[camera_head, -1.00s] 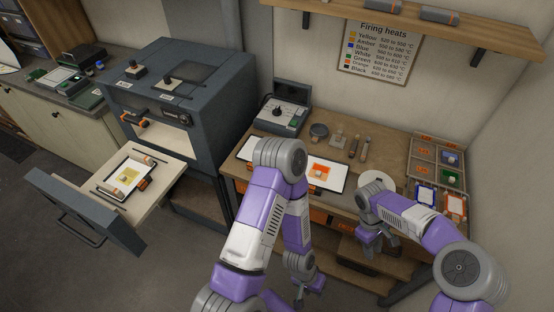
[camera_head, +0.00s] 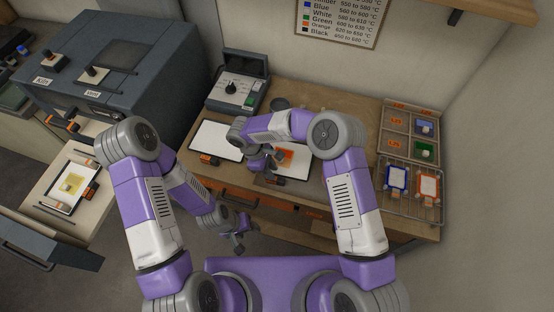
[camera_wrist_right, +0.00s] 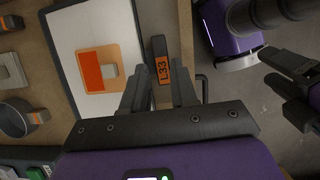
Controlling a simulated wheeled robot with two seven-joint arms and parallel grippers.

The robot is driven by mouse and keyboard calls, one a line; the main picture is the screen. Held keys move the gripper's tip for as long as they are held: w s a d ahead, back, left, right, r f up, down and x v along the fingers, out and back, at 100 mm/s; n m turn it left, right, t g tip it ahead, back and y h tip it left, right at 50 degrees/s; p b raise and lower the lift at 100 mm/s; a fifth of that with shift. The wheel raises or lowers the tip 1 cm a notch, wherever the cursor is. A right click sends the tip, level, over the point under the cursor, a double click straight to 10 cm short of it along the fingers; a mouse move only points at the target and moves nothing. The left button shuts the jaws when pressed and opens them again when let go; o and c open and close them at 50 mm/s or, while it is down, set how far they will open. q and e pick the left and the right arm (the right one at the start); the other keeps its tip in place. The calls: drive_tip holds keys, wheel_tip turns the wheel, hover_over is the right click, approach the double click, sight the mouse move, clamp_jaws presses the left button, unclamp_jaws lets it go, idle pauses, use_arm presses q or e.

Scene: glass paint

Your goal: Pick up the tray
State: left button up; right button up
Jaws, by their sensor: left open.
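A white tray (camera_wrist_right: 92,32) with a dark rim lies on the bench, an orange-and-tan piece (camera_wrist_right: 96,70) with a grey block on it. A dark handle (camera_wrist_right: 160,56) labelled L33 is at its edge. In the right wrist view my right gripper (camera_wrist_right: 159,82) is open, its fingers on either side of the handle with visible gaps. In the head view my right gripper (camera_head: 269,160) is over this tray's left part, and the orange piece (camera_head: 287,156) shows beside it. My left gripper (camera_head: 238,236) is open and empty, low in front of the bench.
Another white tray (camera_head: 218,138) lies empty to the left, near a control box (camera_head: 236,92). The kiln (camera_head: 110,65) has its drawer (camera_head: 38,190) out, holding a tray with a yellow piece (camera_head: 70,184). A wire rack (camera_head: 410,208) with framed pieces stands at the right.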

drive_tip(key=x, duration=0.2)
drive_tip(key=p+x, duration=0.1)
drive_tip(key=shift+a+f, duration=0.25)
drive_tip(key=shift+f, duration=0.25)
drive_tip(key=shift+s+d+f, duration=0.1)
drive_tip(key=shift+d+f, duration=0.1)
drive_tip(key=shift+f, duration=0.25)
clamp_jaws()
